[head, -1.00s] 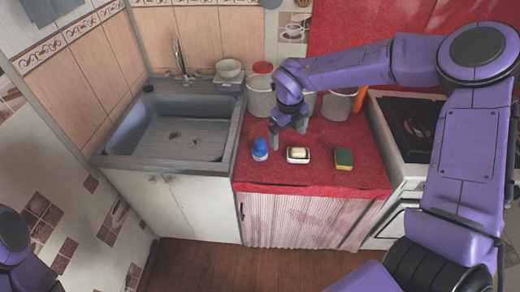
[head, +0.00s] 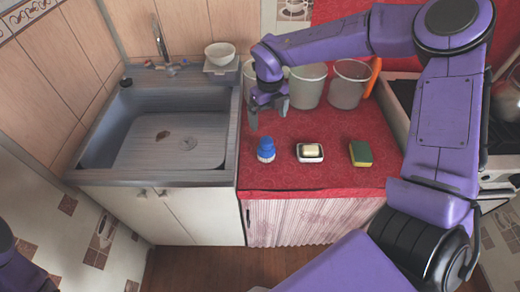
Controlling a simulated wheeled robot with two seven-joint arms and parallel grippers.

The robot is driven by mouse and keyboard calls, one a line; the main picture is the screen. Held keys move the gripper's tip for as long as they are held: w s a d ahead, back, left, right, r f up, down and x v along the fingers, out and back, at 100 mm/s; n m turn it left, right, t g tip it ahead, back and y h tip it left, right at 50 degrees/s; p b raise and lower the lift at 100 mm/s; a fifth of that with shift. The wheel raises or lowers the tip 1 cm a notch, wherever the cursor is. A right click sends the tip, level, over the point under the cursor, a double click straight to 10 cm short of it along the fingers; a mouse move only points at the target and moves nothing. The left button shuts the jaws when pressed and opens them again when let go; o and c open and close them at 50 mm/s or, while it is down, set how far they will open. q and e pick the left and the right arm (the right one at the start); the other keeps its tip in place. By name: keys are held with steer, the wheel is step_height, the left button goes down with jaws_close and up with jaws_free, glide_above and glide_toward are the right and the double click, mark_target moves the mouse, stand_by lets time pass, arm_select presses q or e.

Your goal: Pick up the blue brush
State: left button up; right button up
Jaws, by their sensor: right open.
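The blue brush (head: 266,149) stands on the red oilcloth counter (head: 330,178), near its left edge beside the sink. It has a blue top and a paler lower part. My right gripper (head: 268,117) is open and empty, pointing down, above and a little behind the brush. It does not appear to touch the brush. Of my left arm only a purple part shows at the lower left edge; its gripper is out of view.
A soap dish with soap (head: 310,152) and a yellow-green sponge (head: 361,153) sit right of the brush. Several pots (head: 307,86) stand behind. The sink (head: 165,130) is at left, with a white bowl (head: 220,53) on its back corner. A stove is at right.

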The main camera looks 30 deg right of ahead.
mark_target(268, 141)
steer(key=f+b, duration=0.1)
steer(key=f, duration=0.1)
steer(key=f+b, duration=0.2)
steer(key=shift+s, duration=0.4)
steer(key=shift+w+f+b, duration=0.1)
steer(key=shift+f+b, duration=0.2)
steer(key=shift+f, duration=0.05)
step_height(268, 141, down, 5)
steer(key=shift+r+p, duration=0.15)
steer(key=shift+p, duration=0.35)
steer(key=f, duration=0.1)
steer(key=f+p, duration=0.1)
steer(key=f, duration=0.1)
steer(key=w+f, duration=0.1)
steer(key=f, duration=0.1)
steer(key=shift+a+f, duration=0.1)
steer(key=shift+f, duration=0.1)
arm_select(q)
step_height(268, 141, down, 2)
steer(key=shift+f, duration=0.15)
arm_select(e)
steer(key=shift+s, duration=0.1)
steer(key=c, duration=1.2)
steer(key=shift+o, duration=0.2)
arm_select(q)
steer(key=shift+f+b, duration=0.6)
steer(key=shift+f, duration=0.2)
arm_select(e)
step_height(268, 141, up, 10)
steer(key=shift+r, duration=0.1)
